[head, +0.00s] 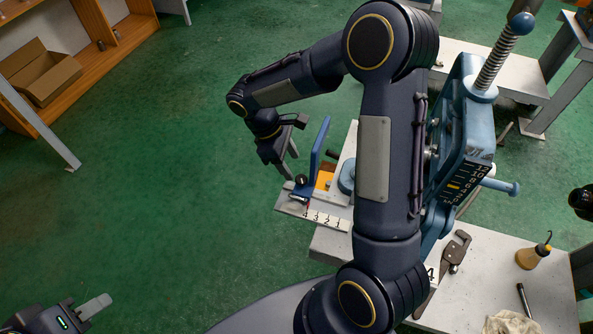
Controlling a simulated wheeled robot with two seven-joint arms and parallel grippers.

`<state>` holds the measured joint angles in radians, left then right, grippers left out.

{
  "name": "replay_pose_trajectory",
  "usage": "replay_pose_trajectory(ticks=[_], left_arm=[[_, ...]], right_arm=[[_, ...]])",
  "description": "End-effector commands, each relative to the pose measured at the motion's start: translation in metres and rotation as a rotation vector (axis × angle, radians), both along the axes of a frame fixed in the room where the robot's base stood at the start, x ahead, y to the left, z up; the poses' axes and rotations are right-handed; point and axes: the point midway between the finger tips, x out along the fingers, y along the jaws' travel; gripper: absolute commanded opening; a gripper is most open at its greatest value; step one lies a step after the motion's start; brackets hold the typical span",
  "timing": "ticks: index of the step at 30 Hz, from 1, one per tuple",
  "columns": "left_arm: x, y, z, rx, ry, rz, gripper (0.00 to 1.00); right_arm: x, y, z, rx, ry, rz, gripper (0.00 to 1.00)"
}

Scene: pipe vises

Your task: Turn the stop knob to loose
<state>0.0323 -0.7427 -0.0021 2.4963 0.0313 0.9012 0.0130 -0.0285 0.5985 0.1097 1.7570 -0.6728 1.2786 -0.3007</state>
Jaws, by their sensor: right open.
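A small dark knob (302,180) sits at the left end of the stop assembly, beside an upright blue plate (319,145) and above a numbered scale (325,219). I take it for the stop knob; its setting is too small to read. My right gripper (287,168) is open and empty, pointing down just above and left of the knob, apart from it as far as I can tell. My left gripper (88,314) is low at the bottom left corner, far from the stop; only one finger shows clearly. My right arm hides part of the bench and vise.
A blue pipe vise (466,115) with a tall screw stands right of my arm. A wrench (456,252), an oil can (533,256), a dark marker (524,299) and a rag (510,323) lie on the bench. The green floor (160,200) at left is clear.

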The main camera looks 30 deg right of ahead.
Motion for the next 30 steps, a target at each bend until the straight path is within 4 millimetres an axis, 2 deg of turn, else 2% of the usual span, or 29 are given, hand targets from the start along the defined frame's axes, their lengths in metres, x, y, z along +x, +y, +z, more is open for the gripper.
replay_pose_trajectory(ticks=[3,9,14,21,30], left_arm=[[0.000,0.000,0.001,0.000,0.000,0.000,0.34],[0.000,0.000,0.002,0.000,0.000,0.000,0.34],[0.000,0.000,0.002,0.000,0.000,0.000,0.34],[0.000,0.000,0.002,0.000,0.000,0.000,0.34],[0.000,0.000,0.002,0.000,0.000,0.000,0.34]], right_arm=[[-0.006,-0.007,-0.019,-0.001,0.004,-0.002,0.52],[-0.013,-0.014,-0.044,0.000,0.001,-0.003,0.52],[-0.015,-0.016,-0.052,-0.001,-0.001,-0.003,0.52],[-0.015,-0.016,-0.053,0.000,-0.002,-0.004,0.52],[-0.015,-0.016,-0.052,0.000,-0.002,-0.004,0.13]])
